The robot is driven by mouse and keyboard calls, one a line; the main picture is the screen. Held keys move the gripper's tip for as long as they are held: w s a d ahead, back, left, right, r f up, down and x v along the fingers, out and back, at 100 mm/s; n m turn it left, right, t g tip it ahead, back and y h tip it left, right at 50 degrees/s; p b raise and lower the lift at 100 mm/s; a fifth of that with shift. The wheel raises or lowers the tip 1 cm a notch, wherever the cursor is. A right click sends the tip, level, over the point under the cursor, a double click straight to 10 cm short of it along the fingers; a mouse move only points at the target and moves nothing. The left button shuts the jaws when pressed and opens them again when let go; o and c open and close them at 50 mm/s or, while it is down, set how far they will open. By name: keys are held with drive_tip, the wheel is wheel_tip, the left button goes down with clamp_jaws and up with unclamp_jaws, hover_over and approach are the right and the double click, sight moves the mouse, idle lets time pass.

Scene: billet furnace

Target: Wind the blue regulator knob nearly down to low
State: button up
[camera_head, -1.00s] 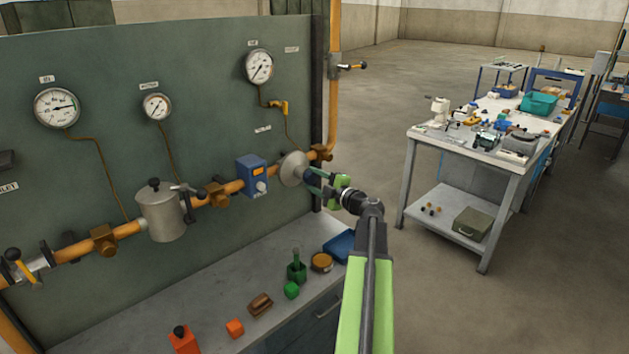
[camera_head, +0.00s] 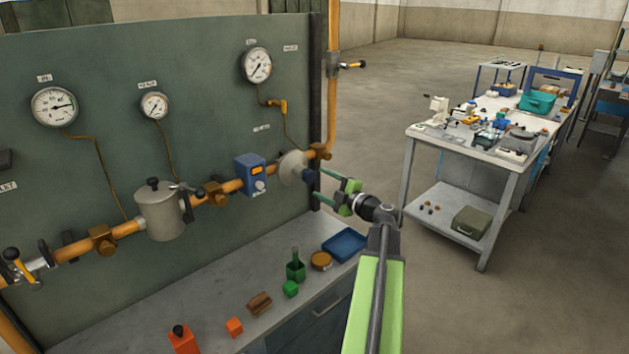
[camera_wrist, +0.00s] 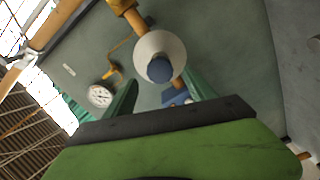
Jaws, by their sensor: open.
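The blue regulator knob (camera_head: 309,178) sits at the front of a pale grey round regulator body (camera_head: 291,168) on the orange pipe. The knob also shows in the wrist view (camera_wrist: 160,69), end-on, in front of the pale disc. My gripper (camera_head: 321,183) is open at the right of the knob, with its two green fingers pointing at it. In the wrist view the knob appears between the fingertips of my gripper (camera_wrist: 160,82), with space on both sides. How deep the fingertips reach relative to the knob is hard to tell. No mark on the knob is readable.
A blue box (camera_head: 251,176) with a display stands left of the regulator on the pipe. A gauge (camera_head: 257,65) hangs above. A bench (camera_head: 200,298) below holds a blue tray (camera_head: 344,245) and small blocks. A cluttered table (camera_head: 480,150) stands at right.

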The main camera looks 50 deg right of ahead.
drive_tip(key=s, duration=1.2)
drive_tip(key=shift+s+a, duration=0.15)
drive_tip(key=shift+a, duration=0.3)
drive_tip(key=w+a+f+m+g+y, duration=0.1)
drive_tip(key=w+a+f+g+y, duration=0.25)
drive_tip(key=a, duration=0.55)
drive_tip(key=w+a+f+m+g+y, duration=0.1)
drive_tip(key=w+a+f+g, duration=0.1)
drive_tip(key=w+a+f, duration=0.45)
drive_tip(key=w+a+f+m+g+y, duration=0.25)
drive_tip(key=w+a, duration=0.35)
drive_tip(key=a, duration=0.5)
drive_tip(key=s+a+f+m+g+h, duration=0.1)
drive_tip(key=a+f+m+g, duration=0.1)
drive_tip(key=a, duration=0.7)
drive_tip(key=s+a+f+m+g+h, duration=0.1)
drive_tip(key=a+f+m+g+h, duration=0.1)
drive_tip(key=a, duration=0.6)
drive_tip(key=s+a+f+m+g+h, duration=0.1)
drive_tip(key=a+f+m+g, duration=0.3)
drive_tip(key=a, duration=0.5)
drive_tip(key=shift+a+f+g+h, duration=0.2)
drive_tip(key=shift+f+g+h, duration=0.25)
drive_tip(key=shift+f, duration=0.35)
drive_tip(key=shift+a+f+g+h, duration=0.15)
drive_tip(key=shift+f+g+h, duration=0.1)
drive_tip(key=shift+f+g, duration=0.45)
drive_tip(key=shift+s+a+f+m, duration=0.1)
drive_tip(key=shift+s+a+m, duration=0.05)
drive_tip(key=shift+m, duration=0.1)
